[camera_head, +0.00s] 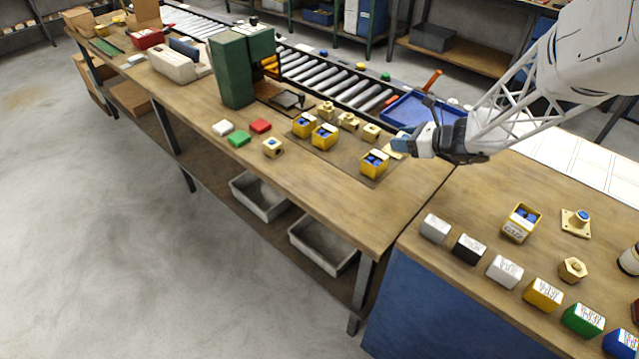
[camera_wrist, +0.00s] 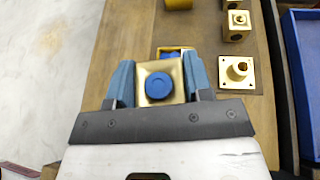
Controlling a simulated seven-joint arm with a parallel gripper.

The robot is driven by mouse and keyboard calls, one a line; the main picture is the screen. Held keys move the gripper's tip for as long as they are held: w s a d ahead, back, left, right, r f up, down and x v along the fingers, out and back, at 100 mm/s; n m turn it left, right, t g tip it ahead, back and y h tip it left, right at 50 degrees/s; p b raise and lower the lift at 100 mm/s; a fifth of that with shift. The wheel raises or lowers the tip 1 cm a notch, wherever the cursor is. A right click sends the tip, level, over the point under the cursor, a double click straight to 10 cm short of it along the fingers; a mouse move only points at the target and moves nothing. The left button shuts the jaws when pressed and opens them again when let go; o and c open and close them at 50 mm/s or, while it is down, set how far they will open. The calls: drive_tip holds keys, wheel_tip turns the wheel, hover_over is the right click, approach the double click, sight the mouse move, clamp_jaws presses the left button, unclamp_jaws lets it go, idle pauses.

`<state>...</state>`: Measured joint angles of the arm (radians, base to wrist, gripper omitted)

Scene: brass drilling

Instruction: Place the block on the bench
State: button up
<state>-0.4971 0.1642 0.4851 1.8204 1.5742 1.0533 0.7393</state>
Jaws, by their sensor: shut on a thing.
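The block (camera_wrist: 150,98) shows between the two blue fingers (camera_wrist: 160,80) in the wrist view. A yellow box with blue contents (camera_head: 374,164) stands on the bench left of and below the gripper. It is partly hidden behind the held block in the wrist view.
More yellow boxes (camera_head: 324,136), several brass pieces (camera_head: 371,132) and a green drill press (camera_head: 235,70) stand on the bench. A blue tray (camera_head: 432,118) and roller conveyor (camera_head: 335,80) lie behind. A second bench at right holds coloured labelled blocks (camera_head: 543,293). The near bench edge is mostly clear.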

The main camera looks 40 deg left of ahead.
drive_tip(key=s+a+f+n+g, duration=0.1)
drive_tip(key=s+a, duration=0.3)
drive_tip(key=s, duration=0.3)
drive_tip(key=s+a+f+n+g, duration=0.1)
drive_tip(key=s+a, duration=0.3)
drive_tip(key=s, duration=0.4)
drive_tip(key=shift+f+n+g+h, duration=0.3)
drive_tip(key=shift+f+n+g, duration=0.1)
drive_tip(key=shift+g, duration=0.3)
hover_over(340, 198)
drive_tip(key=shift+f, duration=3.1)
drive_tip(key=shift+f, duration=1.9)
drive_tip(key=shift+f, duration=0.1)
drive_tip(key=o, duration=1.3)
drive_tip(key=shift+d, duration=0.1)
